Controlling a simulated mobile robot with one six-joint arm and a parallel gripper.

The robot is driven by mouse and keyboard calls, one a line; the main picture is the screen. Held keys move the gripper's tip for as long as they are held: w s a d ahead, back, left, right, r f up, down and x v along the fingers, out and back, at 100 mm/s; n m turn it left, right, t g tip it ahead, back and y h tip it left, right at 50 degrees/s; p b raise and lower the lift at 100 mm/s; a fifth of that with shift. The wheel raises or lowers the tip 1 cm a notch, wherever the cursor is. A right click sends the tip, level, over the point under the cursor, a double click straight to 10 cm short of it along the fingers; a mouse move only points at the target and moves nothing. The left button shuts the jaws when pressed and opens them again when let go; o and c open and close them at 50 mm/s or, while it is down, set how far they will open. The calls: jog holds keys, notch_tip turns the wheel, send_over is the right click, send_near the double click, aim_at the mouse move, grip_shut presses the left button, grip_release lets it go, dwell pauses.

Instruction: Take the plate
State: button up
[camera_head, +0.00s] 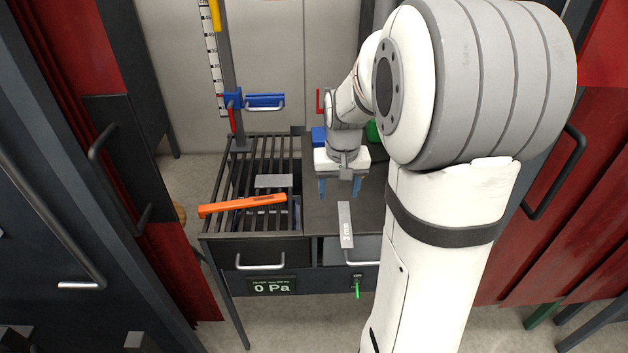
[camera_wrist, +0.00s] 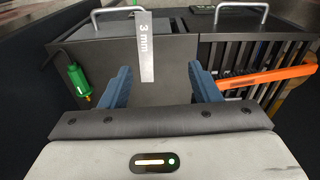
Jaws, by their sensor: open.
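A narrow grey plate marked "3 mm" (camera_head: 345,224) lies on the dark right half of the worktable, its near end reaching over the front edge above a drawer. It also shows in the wrist view (camera_wrist: 147,62), running lengthwise between my fingers and the table edge. My gripper (camera_head: 340,188) hangs over the tabletop just behind the plate's far end, with its blue fingers apart and nothing between them. In the wrist view my gripper (camera_wrist: 160,78) is open, one finger on each side of the plate's line. I cannot tell its exact height above the plate.
A slatted grate (camera_head: 231,184) forms the table's left half, with an orange bar (camera_head: 243,205) and a grey block (camera_head: 274,181) on it. A green bottle-like object (camera_wrist: 78,80) is at the table's side. Drawer handles (camera_head: 261,262) jut out in front. Red curtains flank the booth.

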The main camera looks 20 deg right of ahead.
jog(key=m+b, duration=0.1)
send_over(346, 225)
notch_tip(346, 225, down, 8)
jog(key=shift+w+d+f+g, duration=0.2)
jog(key=shift+f+g, duration=0.2)
jog(key=shift+f, duration=0.05)
jog(key=f, duration=0.7)
jog(key=shift+s+a+p, duration=0.1)
jog(key=shift+a+p, duration=0.15)
jog(key=shift+p, duration=0.15)
jog(key=c, duration=1.1)
